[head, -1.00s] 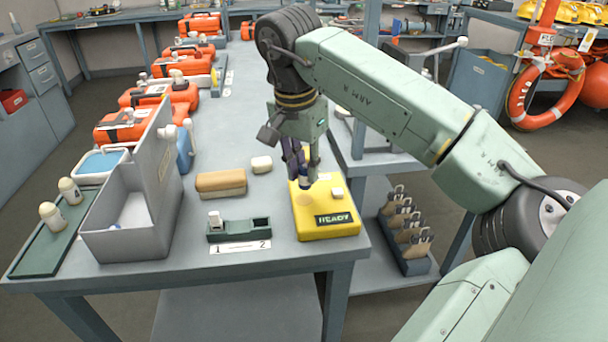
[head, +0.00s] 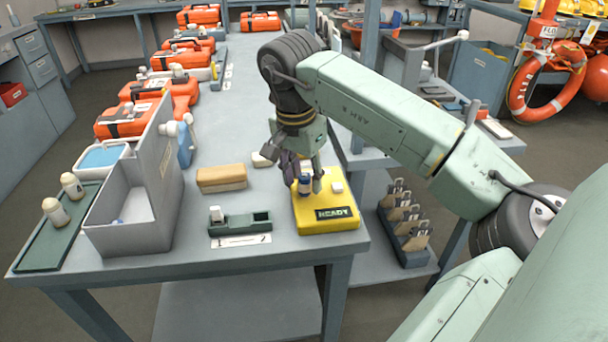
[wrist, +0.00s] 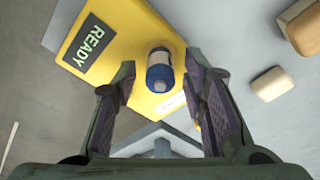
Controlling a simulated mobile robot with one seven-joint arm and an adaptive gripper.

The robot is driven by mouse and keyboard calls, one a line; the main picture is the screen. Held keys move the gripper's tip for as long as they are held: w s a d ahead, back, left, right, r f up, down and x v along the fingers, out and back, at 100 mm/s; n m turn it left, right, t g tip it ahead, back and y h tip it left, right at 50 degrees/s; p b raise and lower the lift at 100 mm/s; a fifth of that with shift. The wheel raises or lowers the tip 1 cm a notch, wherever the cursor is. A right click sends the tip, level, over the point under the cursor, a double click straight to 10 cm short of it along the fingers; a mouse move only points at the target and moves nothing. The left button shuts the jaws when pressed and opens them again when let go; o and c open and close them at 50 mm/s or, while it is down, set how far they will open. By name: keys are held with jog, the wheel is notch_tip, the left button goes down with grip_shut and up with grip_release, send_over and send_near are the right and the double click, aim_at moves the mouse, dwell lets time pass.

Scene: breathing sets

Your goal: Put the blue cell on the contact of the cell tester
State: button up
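The yellow cell tester (head: 342,222) lies near the front right of the table, with a READY panel facing front. The blue cell (head: 304,185) stands upright on its top; it also shows in the wrist view (wrist: 159,75), dark blue with a pale band. The contact is hidden beneath or behind the cell, so I cannot tell how well the cell is centred on it. My gripper (head: 307,180) is low over the tester. In the wrist view its fingers (wrist: 160,78) are spread on either side of the cell, with gaps to it.
A green two-slot holder (head: 245,226) with a white-topped cell sits left of the tester. A tan block (head: 221,178), a grey bin (head: 130,238) and a green tray (head: 50,245) lie further left. A pale block (wrist: 271,84) is close by the gripper.

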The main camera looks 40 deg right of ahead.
notch_tip(320, 180, up, 12)
jog(key=a+b, duration=0.1)
jog(key=shift+s+a, duration=0.25)
jog(key=shift+a, duration=0.1)
jog(key=shift+r, duration=0.1)
jog(key=shift+c, duration=0.4)
dwell(0.9)
